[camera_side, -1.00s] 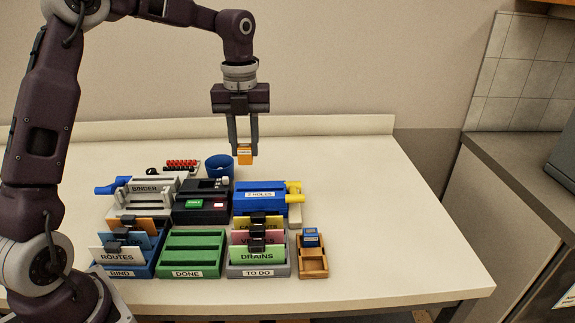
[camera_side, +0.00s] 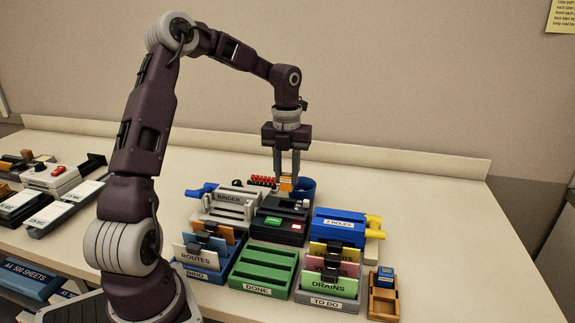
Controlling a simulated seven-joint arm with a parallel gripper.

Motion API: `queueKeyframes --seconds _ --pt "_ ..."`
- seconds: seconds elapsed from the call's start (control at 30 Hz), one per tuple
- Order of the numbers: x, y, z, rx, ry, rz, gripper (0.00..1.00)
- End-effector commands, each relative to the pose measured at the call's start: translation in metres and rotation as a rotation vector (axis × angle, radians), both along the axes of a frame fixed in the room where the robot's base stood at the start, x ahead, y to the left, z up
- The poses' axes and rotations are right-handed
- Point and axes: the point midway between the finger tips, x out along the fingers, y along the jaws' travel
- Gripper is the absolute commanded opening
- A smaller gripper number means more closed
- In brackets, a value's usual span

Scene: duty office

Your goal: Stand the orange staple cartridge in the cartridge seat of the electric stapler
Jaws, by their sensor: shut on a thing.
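My gripper (camera_side: 287,178) is shut on the orange staple cartridge (camera_side: 286,185), which hangs upright between the fingertips. The cartridge appears above the back of the black electric stapler (camera_side: 266,228), with a small gap to it in the picture. The stapler has a green label and a small red-and-white patch on its front, and a pale knob at its back right. The cartridge seat cannot be clearly made out among the dark parts on its top.
A blue cup (camera_side: 307,186) stands behind the stapler, close to my gripper. The grey binder (camera_side: 229,207) is left, the blue hole punch (camera_side: 339,227) right. File racks, including the green DONE rack (camera_side: 263,270), stand in front. A wooden tray (camera_side: 384,303) is front right.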

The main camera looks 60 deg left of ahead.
Motion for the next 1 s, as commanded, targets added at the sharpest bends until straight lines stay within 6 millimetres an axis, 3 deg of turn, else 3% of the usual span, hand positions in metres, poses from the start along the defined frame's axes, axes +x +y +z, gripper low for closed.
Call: queueKeyframes --seconds 0.6,1.0 --pt "0.000 -0.001 -0.059 -0.001 0.001 0.000 0.00" --pt "0.000 0.000 -0.064 0.000 0.000 0.000 0.00"
